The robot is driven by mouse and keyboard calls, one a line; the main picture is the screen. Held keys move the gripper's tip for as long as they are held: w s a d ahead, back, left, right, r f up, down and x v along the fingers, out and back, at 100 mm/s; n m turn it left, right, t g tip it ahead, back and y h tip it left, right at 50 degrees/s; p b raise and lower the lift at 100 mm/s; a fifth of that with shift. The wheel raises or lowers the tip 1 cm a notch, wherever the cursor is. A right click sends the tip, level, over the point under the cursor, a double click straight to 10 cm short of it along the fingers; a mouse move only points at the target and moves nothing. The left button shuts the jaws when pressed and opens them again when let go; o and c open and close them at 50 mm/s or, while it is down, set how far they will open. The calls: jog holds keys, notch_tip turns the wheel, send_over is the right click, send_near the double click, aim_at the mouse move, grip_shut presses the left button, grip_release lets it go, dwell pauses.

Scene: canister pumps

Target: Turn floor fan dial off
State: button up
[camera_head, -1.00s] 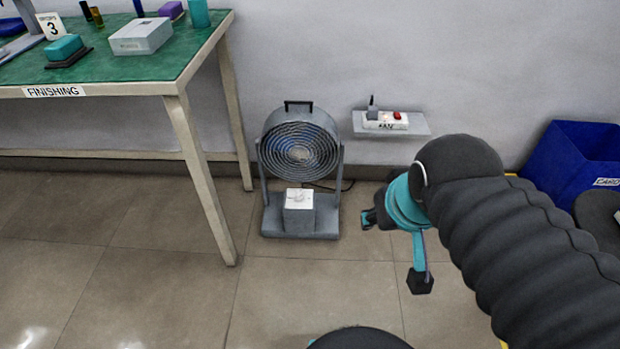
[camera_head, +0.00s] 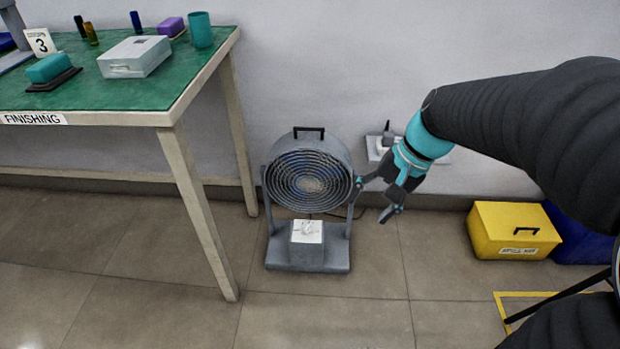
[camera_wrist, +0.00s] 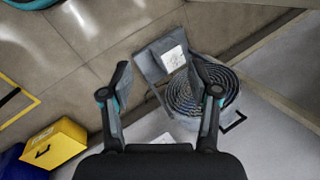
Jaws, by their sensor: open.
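The grey floor fan (camera_head: 308,180) stands on the tiled floor against the wall, with a round grille and a black top handle. Its dial (camera_head: 307,228) is a small pale knob on the white top of the control box on the fan's base (camera_head: 340,255). My gripper (camera_head: 375,200) is open and empty, to the right of the fan and above the dial's height, apart from the dial. In the wrist view the fan (camera_wrist: 200,92) and the white dial face (camera_wrist: 173,58) show beyond and between my open fingers (camera_wrist: 160,85). The dial's exact setting is too small to tell.
A green-topped workbench (camera_head: 130,90) marked FINISHING stands left of the fan, its leg (camera_head: 200,210) close by. A yellow box (camera_head: 513,230) stands at right. Floor before the fan is clear.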

jog(key=w+a+f+m+g+y+b, duration=0.25)
jog(key=w+f+m+y, duration=0.5)
jog(key=w+f, duration=1.05)
jog(key=m+t+y+b, duration=0.2)
jog(key=m+t+y, duration=0.35)
jog(key=m, duration=0.25)
send_near(312, 229)
jog(key=shift+g, duration=0.3)
jog(key=a, duration=0.3)
jog(key=w+a, duration=0.1)
jog(key=a, duration=0.3)
jog(key=w+a, duration=0.1)
jog(key=a, duration=0.3)
jog(key=shift+a+r, duration=0.1)
jog(key=shift+a, duration=0.15)
jog(key=c, duration=1.1)
jog(key=shift+b, duration=0.35)
jog(key=shift+c, duration=0.2)
